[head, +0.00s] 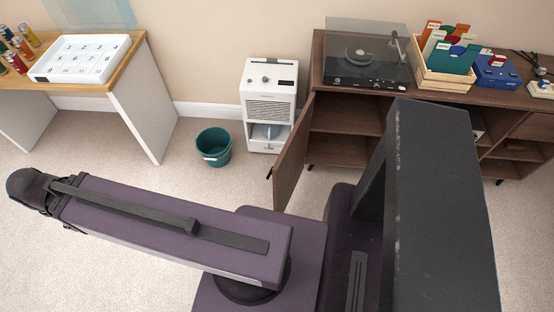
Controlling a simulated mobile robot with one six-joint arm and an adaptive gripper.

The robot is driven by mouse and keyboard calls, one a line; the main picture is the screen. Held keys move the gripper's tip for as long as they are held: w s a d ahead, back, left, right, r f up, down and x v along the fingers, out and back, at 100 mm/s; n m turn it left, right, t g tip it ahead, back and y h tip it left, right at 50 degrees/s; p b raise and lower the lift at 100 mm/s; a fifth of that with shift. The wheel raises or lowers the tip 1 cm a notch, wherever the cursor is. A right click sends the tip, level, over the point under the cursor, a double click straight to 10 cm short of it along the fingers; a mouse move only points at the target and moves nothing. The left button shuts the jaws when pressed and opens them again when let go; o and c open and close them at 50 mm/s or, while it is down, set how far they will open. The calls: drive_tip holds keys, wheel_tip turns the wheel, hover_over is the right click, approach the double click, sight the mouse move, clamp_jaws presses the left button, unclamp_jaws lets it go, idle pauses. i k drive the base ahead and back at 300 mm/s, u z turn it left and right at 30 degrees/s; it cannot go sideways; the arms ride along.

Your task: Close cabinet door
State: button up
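A brown wooden cabinet (480,104) stands against the wall at the right. Its left door (292,160) is swung open toward me, showing a shelf inside (345,113). A small dark handle (270,172) shows at the door's outer edge. My arm crosses the lower part of the view from the left to the middle, and my dark column covers part of the cabinet front. My gripper is not clearly seen; only arm links show, so its fingers are outside this view.
A turntable (366,54) and a wooden record crate (440,80) sit on the cabinet. A white machine (270,88) and a teal bin (214,148) stand left of the door. A desk (140,100) is at the far left. Carpet is clear between bin and door.

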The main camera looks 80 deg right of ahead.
sight(289, 168)
drive_tip(key=z, duration=0.1)
drive_tip(key=i, duration=1)
drive_tip(key=z, duration=0.95)
drive_tip(key=k, duration=0.2)
drive_tip(key=z, duration=2.65)
